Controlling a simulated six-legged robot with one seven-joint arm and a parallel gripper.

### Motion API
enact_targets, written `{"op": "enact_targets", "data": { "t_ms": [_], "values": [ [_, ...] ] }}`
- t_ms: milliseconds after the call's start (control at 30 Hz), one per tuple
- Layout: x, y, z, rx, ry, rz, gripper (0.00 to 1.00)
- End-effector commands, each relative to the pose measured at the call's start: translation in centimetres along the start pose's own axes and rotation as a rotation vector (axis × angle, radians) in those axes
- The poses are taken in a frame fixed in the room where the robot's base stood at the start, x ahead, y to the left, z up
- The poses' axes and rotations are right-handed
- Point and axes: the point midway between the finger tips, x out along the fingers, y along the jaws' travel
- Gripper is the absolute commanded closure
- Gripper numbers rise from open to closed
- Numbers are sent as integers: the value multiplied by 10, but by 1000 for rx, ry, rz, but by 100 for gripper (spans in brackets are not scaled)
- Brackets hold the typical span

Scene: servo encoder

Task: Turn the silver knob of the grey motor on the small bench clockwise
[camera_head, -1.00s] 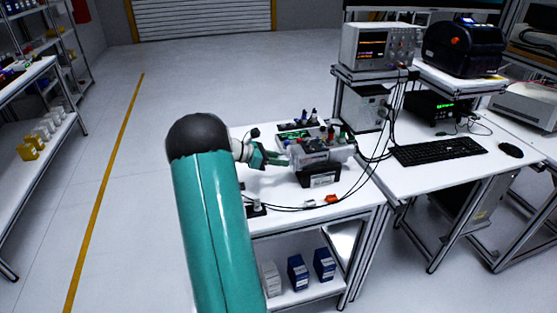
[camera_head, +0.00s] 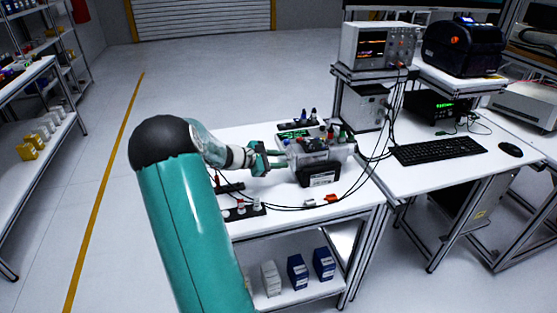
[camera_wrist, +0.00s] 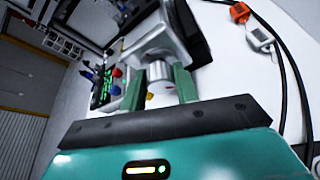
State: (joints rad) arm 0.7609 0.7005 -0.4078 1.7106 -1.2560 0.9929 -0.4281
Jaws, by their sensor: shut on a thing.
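The grey motor (camera_head: 316,153) sits in a dark stand on the small bench (camera_head: 296,223). In the wrist view the motor's pale grey body (camera_wrist: 152,44) is at the top centre, with its silver knob (camera_wrist: 159,74) facing my gripper. My gripper (camera_head: 283,157) reaches the motor from the left in the head view. In the wrist view its two green fingers (camera_wrist: 159,88) lie on either side of the knob, shut on it. The knob is too small and hidden to make out in the head view.
Cables run across the bench by an orange connector (camera_head: 331,198). A dark strip with small parts (camera_head: 243,211) lies at the front left. A taller desk with a keyboard (camera_head: 438,150) and oscilloscope (camera_head: 378,46) stands to the right.

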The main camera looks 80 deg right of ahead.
Motion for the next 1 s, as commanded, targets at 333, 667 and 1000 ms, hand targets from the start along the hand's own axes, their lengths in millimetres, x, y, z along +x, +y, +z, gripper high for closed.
{"op": "enact_targets", "data": {
  "t_ms": [333,667,1000],
  "values": [
    [-1,0,-1,33,2,15,92],
    [-1,0,-1,32,1,15,48],
    [-4,0,-1,32,1,15,48]
  ]
}}
